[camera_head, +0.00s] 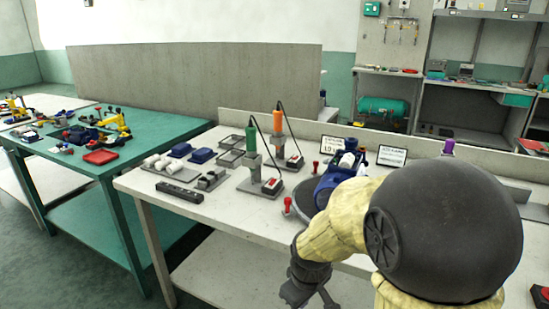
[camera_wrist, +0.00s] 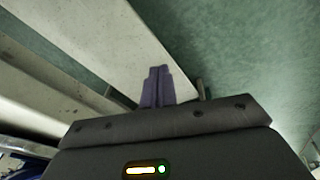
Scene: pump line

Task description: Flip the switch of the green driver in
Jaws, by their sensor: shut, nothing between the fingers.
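The green driver (camera_head: 251,139) stands upright in a grey stand on the white bench in the head view, with a black cable curving from its top. A small box with a red switch (camera_head: 272,185) sits on the base plate at its front right. The switch is too small to tell its position. My gripper (camera_wrist: 157,72) is shut and empty in the wrist view. In the head view, the dark end of my arm is low in the picture, in front of the bench and apart from the driver. The driver does not show in the wrist view.
An orange driver (camera_head: 278,122) with its own switch box (camera_head: 295,160) stands just behind. A blue pump part (camera_head: 338,178) and red knobs are to the right. Trays, blue blocks and a black strip (camera_head: 180,192) lie left. A green table (camera_head: 165,130) stands farther left.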

